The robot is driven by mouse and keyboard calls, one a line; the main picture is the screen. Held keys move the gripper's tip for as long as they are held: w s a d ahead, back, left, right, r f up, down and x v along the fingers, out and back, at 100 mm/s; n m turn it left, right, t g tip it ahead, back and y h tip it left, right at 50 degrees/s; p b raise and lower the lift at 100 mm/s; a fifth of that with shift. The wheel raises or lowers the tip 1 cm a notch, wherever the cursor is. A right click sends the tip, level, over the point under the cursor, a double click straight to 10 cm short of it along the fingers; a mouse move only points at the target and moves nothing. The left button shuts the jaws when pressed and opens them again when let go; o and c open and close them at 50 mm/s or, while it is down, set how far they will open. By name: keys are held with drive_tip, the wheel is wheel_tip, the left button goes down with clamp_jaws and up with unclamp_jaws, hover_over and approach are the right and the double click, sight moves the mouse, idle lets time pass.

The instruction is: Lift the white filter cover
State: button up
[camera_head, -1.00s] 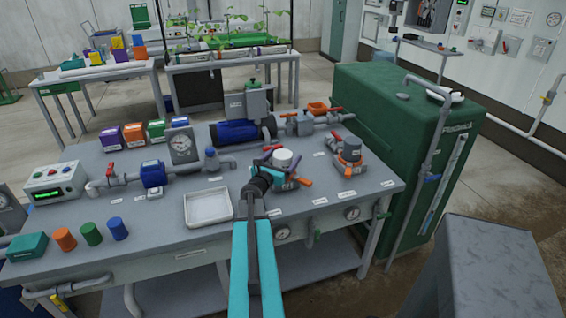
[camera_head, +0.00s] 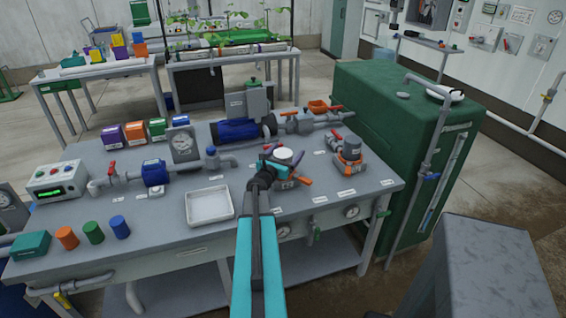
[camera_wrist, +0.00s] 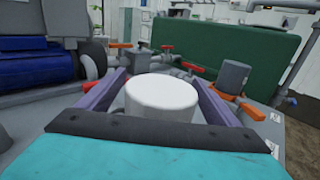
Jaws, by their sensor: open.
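The white filter cover (camera_head: 283,155) is a round white cap on top of a filter with an orange handle on the bench. In the wrist view the white filter cover (camera_wrist: 162,93) stands upright in the middle, between the two purple fingers of my gripper (camera_wrist: 160,85). The fingers are open, one on each side, with small gaps visible. In the head view my gripper (camera_head: 277,158) reaches around the cover from the near left and hides part of the filter body below it.
A second filter with a dark grey cover (camera_head: 352,146) stands to the right. A blue motor (camera_head: 236,131) and grey pipes lie behind. A white tray (camera_head: 209,221) sits at the left. A green tank (camera_head: 440,110) stands beyond the bench's right end.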

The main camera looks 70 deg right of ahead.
drive_tip(key=shift+c, duration=0.4)
drive_tip(key=c, duration=1.2)
drive_tip(key=shift+o, duration=0.2)
drive_tip(key=shift+r, duration=0.15)
drive_tip(key=shift+r, duration=0.5)
wheel_tip(320, 180, up, 11)
drive_tip(key=w+a, duration=0.1)
drive_tip(key=a, duration=1.1)
drive_tip(key=shift+w+b, duration=0.15)
drive_tip(key=shift+b, duration=0.25)
drive_tip(key=a+p, duration=0.1)
drive_tip(key=p, duration=0.4)
drive_tip(key=shift+p, duration=0.35)
drive_tip(key=a+p, duration=0.1)
drive_tip(key=p, duration=0.4)
drive_tip(key=shift+w+a, duration=0.1)
